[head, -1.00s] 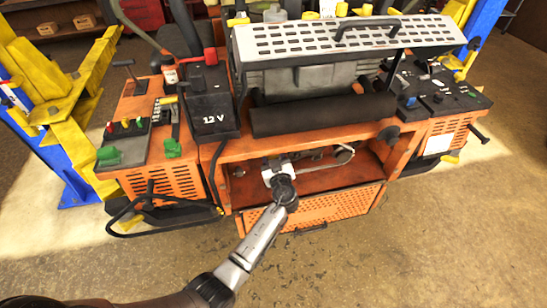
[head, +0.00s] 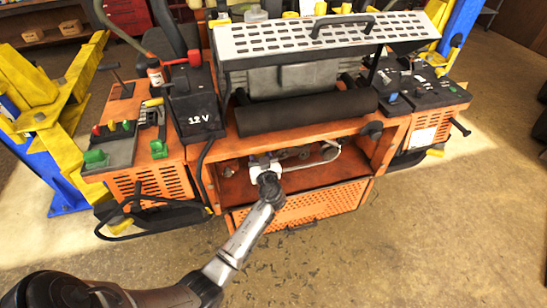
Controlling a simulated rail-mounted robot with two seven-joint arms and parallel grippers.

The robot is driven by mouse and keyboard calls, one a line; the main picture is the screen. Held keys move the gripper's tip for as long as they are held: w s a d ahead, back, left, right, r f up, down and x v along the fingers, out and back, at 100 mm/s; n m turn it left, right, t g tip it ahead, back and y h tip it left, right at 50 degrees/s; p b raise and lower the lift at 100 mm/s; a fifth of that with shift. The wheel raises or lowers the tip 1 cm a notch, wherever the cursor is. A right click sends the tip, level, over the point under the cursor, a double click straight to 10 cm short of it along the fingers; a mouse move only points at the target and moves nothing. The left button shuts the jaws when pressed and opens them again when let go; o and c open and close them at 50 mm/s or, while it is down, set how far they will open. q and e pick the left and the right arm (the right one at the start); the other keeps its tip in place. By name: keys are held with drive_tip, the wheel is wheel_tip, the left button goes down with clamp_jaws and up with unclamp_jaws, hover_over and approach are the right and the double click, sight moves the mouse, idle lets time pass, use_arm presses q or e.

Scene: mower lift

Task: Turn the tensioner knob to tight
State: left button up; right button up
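My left gripper (head: 264,164) reaches into the open front bay of the orange mower (head: 232,184), under the black roller. My wrist hides most of its fingers, and I cannot tell whether they are open, shut or touching anything. I cannot make out the tensioner knob for certain; it may be hidden by my gripper. A small round part with a pale curved line (head: 329,152) shows in the bay, right of my gripper. A dark round knob-like part (head: 373,129) sits on the mower's front, at the right end of the roller. My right gripper is out of view.
A perforated orange flap (head: 318,208) hangs open below the bay. The black roller (head: 300,115) overhangs it. A 12 V battery (head: 193,105) stands at the left, with a black cable hanging down. Yellow and blue lift posts (head: 50,125) flank the mower. The floor in front is clear.

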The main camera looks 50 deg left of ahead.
use_arm(q)
drive_tip(key=o, duration=1.3)
drive_tip(key=b+v, duration=0.1)
drive_tip(key=v, duration=1.2)
drive_tip(key=shift+s+d+r, duration=0.1)
drive_tip(key=shift+s+d, duration=0.05)
drive_tip(key=shift+d, duration=0.2)
